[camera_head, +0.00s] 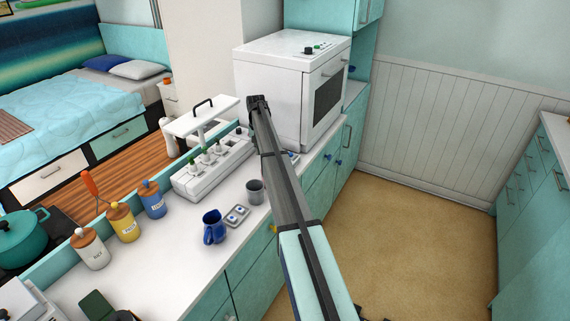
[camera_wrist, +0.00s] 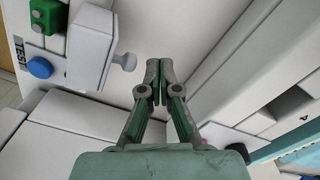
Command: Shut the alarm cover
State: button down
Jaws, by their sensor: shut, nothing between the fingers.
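My gripper (camera_head: 257,100) is shut and empty in front of the white oven-like box in the head view. Its closed fingertips (camera_wrist: 159,75) are at the middle of the wrist view. Left of them is a white knob (camera_wrist: 125,62) on a white block (camera_wrist: 92,45) that may be the alarm cover; a small gap shows between knob and fingers. Beside the block are a green switch (camera_wrist: 40,14) and a blue button (camera_wrist: 40,67) near a label reading TEST. I cannot tell whether the cover is open or shut. My arm hides part of the counter in the head view.
A white box appliance (camera_head: 285,85) stands at the counter's back. Left of my gripper are a white plate with a black handle (camera_head: 200,117) and a white strip with plugs (camera_head: 212,165). A grey cup (camera_head: 255,192), blue mug (camera_head: 214,228) and jars stand nearer. The floor (camera_head: 410,240) is clear.

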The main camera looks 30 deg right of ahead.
jog(key=shift+s+d+r, duration=0.1)
jog(key=shift+s+d, duration=0.25)
jog(key=shift+s, duration=0.35)
jog(key=shift+s+d, duration=0.35)
jog(key=shift+s, duration=0.5)
jog(key=shift+s+d, duration=0.1)
jog(key=shift+s, duration=0.05)
jog(key=shift+d, duration=0.4)
jog(key=shift+a+r+p, duration=0.2)
jog(key=shift+r+p, duration=0.1)
jog(key=shift+r, duration=0.15)
jog(key=shift+w+a+r+p, duration=0.15)
jog(key=shift+r+p, duration=0.1)
jog(key=shift+r, duration=0.3)
jog(key=shift+w+r+p, duration=0.1)
jog(key=shift+r+p, duration=0.1)
jog(key=shift+r, duration=0.3)
jog(key=shift+r+p, duration=1.05)
jog(key=shift+r, duration=1.6)
